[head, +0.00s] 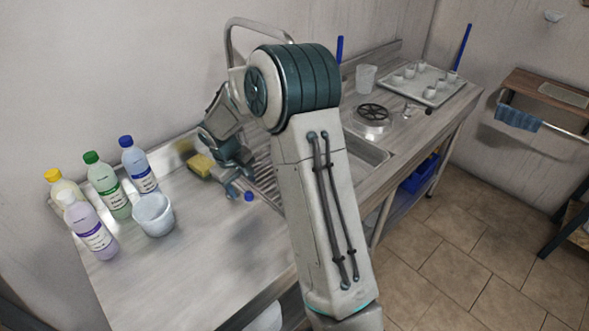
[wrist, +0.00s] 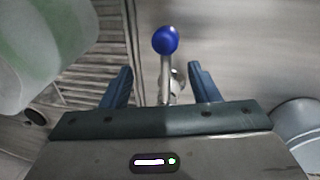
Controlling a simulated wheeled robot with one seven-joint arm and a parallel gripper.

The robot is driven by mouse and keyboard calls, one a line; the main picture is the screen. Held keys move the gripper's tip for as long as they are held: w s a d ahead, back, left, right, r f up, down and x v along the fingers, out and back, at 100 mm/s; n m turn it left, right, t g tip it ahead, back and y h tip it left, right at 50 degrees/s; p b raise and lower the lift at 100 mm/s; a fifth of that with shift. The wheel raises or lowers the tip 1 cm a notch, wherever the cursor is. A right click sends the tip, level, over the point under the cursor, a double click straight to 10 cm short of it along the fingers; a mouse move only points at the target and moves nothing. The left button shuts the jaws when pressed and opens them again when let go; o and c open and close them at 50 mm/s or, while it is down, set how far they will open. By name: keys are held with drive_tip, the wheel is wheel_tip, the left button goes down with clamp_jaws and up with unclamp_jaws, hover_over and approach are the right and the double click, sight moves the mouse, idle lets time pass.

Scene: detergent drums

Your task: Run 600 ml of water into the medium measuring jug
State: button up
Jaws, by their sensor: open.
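My gripper (head: 240,188) is low over the worktop beside the ribbed drainboard, mostly hidden behind my arm. In the wrist view my gripper (wrist: 160,88) is open. A blue ball knob (wrist: 165,40) on a thin metal stem stands ahead of the gap between the fingers, apart from them; in the head view the blue knob (head: 249,196) shows beside the gripper. A pale tub-like vessel (head: 153,214) stands on the worktop near the bottles, and a pale jug (head: 366,78) stands beyond the sink. I cannot tell which is the medium measuring jug. No water is visible.
Several bottles, including a green one (head: 107,188), stand at the left. A yellow sponge (head: 201,165) lies by the drainboard. A tray (head: 438,98) of small cups is at the far right. A blurred pale-green shape (wrist: 45,45) fills the wrist view's upper left. The front worktop is clear.

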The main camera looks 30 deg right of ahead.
drive_tip(key=shift+s+a+r+p, duration=0.15)
drive_tip(key=shift+r+p, duration=0.55)
drive_tip(key=shift+r, duration=0.45)
drive_tip(key=shift+a+r+p, duration=0.1)
drive_tip(key=shift+r+p, duration=0.55)
drive_tip(key=shift+r, duration=0.45)
wheel_tip(320, 180, up, 14)
drive_tip(key=s+a+b, duration=0.1)
drive_tip(key=a+b, duration=0.1)
drive_tip(key=shift+a+f, duration=0.2)
drive_tip(key=shift+a, duration=0.1)
drive_tip(key=s+d+m+t+y, duration=0.1)
drive_tip(key=s+m, duration=0.1)
drive_tip(key=s, duration=1.1)
drive_tip(key=s+d+f+m+t+y, duration=0.1)
drive_tip(key=s+d+m, duration=0.1)
drive_tip(key=s, duration=1.2)
drive_tip(key=shift+t, duration=0.3)
drive_tip(key=shift+s, duration=0.1)
